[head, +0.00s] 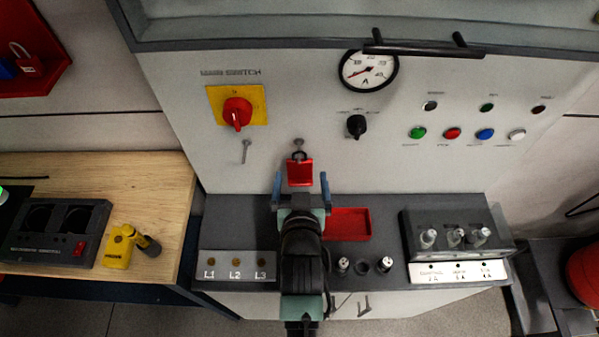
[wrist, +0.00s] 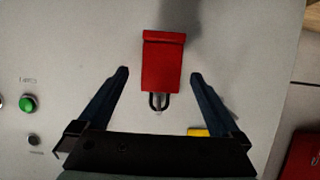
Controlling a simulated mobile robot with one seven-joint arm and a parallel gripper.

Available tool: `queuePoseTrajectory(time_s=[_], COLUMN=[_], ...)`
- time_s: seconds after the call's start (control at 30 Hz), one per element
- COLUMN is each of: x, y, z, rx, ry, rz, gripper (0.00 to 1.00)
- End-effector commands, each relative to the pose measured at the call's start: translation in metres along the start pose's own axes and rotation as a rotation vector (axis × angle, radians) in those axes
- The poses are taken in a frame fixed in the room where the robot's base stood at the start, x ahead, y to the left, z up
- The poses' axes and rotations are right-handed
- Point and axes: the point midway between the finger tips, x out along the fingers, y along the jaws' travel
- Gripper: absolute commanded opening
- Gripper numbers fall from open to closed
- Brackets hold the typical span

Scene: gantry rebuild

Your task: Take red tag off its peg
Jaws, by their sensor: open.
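The red tag (head: 299,173) hangs by a dark loop from a peg (head: 299,143) on the grey panel, below the main switch. In the wrist view the red tag (wrist: 163,62) shows as a red block with its dark loop towards the bottom of the picture. My gripper (head: 300,179) is open, with one finger on each side of the tag in the head view. The wrist view also shows my gripper (wrist: 159,74) with clear gaps between both fingers and the tag. How far the fingertips are from the panel is hard to tell.
A red rotary switch on a yellow plate (head: 252,97) and another hanging peg (head: 246,150) are up and left. A red tray (head: 348,224) lies on the grey ledge (head: 380,205). A box with several plugs (head: 455,213) stands right. A wooden bench (head: 165,185) is left.

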Motion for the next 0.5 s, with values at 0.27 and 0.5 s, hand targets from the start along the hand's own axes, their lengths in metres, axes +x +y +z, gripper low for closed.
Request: queuePoseTrajectory(time_s=[0.27, 0.5], x=[0.032, 0.045], y=[-0.004, -0.003], z=[-0.005, -0.004], rx=[0.001, 0.0], ry=[0.0, 0.001], rz=[-0.001, -0.001], gripper=[1.0, 1.0])
